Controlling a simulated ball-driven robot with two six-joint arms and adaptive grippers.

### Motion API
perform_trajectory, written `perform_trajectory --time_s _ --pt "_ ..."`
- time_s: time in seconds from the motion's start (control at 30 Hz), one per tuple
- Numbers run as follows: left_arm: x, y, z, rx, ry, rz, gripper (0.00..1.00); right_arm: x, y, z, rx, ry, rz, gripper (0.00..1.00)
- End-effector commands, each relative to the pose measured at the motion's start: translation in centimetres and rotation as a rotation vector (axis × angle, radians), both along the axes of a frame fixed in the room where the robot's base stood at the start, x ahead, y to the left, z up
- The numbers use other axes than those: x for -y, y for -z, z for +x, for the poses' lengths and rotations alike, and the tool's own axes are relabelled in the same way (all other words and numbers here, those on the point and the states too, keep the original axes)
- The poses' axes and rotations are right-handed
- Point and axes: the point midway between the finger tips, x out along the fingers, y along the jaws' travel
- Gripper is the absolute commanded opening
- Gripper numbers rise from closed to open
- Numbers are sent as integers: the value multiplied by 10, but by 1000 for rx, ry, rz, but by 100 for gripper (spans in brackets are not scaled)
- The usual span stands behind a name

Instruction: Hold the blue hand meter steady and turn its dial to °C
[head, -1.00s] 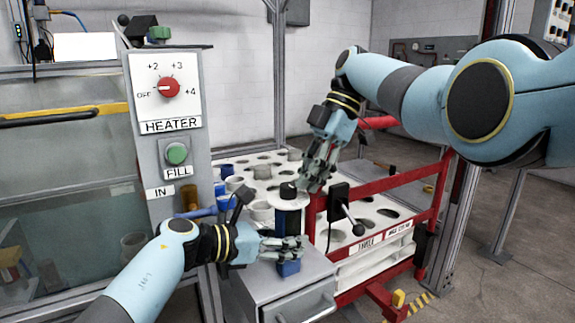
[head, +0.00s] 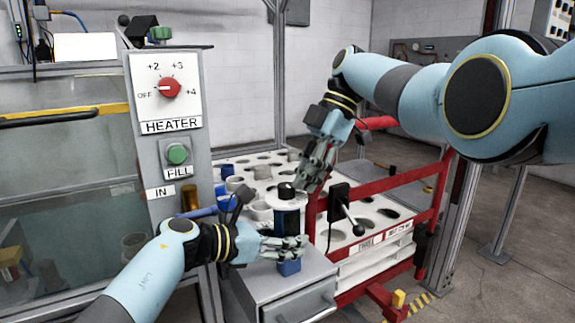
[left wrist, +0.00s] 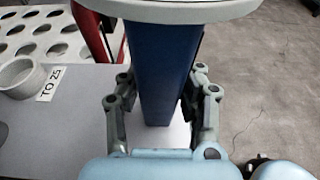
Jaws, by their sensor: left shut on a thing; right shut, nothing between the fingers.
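The blue hand meter (head: 289,266) stands upright on the grey cabinet top. Its pale round face points up, with a black dial knob (head: 286,190) on it; the dial markings are too small to read. My left gripper (head: 292,247) is shut around the meter's blue body below the face. In the left wrist view the blue body (left wrist: 165,75) is between its two fingers, under the rim of the face (left wrist: 190,10). My right gripper (head: 309,188) is shut and empty, pointing down just right of the knob; whether it touches the knob I cannot tell.
The grey cabinet (head: 270,285) has a drawer in front. Behind it is a white rack (head: 262,185) with round holes and several cups. A red frame (head: 390,185) and a black lever (head: 352,220) stand close at right. The heater panel (head: 168,95) rises at left.

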Motion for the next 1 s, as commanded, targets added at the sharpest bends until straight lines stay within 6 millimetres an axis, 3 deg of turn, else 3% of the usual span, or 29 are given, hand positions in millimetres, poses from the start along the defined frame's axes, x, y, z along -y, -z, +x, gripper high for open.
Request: perform_trajectory --time_s 0.17,0.6,1.0 --pt "1 2 -1 -4 1 -1 0 4 -4 2 2 2 -1 0" --pt "0 3 -1 -6 0 0 0 5 -56 2 2 2 -3 0" --pt "-1 4 -2 -7 0 2 0 5 -60 1 0 3 -3 0"
